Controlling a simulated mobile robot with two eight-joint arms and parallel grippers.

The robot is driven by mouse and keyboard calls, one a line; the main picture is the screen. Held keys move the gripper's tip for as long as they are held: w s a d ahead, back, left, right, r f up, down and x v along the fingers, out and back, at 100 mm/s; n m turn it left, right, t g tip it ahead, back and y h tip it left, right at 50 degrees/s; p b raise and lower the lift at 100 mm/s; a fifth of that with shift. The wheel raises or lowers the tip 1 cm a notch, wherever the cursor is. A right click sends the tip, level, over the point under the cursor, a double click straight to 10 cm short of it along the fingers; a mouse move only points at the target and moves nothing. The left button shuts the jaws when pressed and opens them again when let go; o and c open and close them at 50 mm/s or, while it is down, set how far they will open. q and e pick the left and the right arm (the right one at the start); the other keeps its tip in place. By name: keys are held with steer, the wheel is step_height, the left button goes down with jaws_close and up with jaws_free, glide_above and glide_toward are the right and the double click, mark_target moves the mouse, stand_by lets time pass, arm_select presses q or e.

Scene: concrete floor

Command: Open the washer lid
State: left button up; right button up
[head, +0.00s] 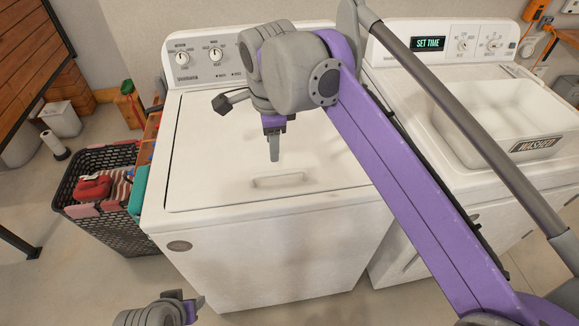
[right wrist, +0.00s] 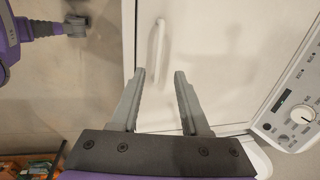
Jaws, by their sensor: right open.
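The white washer (head: 260,250) stands in the middle of the head view, and its lid (head: 215,140) lies flat and shut. A shallow handle recess (head: 278,181) is near the lid's front edge; it also shows in the right wrist view (right wrist: 157,48). My right gripper (head: 274,158) hangs over the lid, behind the recess in the head view. In the right wrist view its two fingers (right wrist: 160,74) are apart with nothing between them, pointing toward the recess. My left gripper (head: 192,306) is low in front of the washer; its fingers are too unclear to judge.
A second white machine (head: 430,215) stands at right, bearing a white bin (head: 535,145) marked "WASHED". A dark laundry basket (head: 105,225) with clothes stands left of the washer. The washer's control panel (head: 205,62) rises behind the lid. Floor in front is clear.

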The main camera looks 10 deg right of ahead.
mark_target(275, 174)
steer(key=f, duration=0.3)
steer(key=w+f+b, duration=0.1)
steer(key=f, duration=0.3)
steer(key=w+f, duration=0.1)
steer(key=f, duration=0.2)
steer(key=shift+f+b, duration=0.25)
steer(key=shift+b, duration=0.1)
steer(key=shift+d, duration=0.1)
jaws_close()
stand_by(0.9)
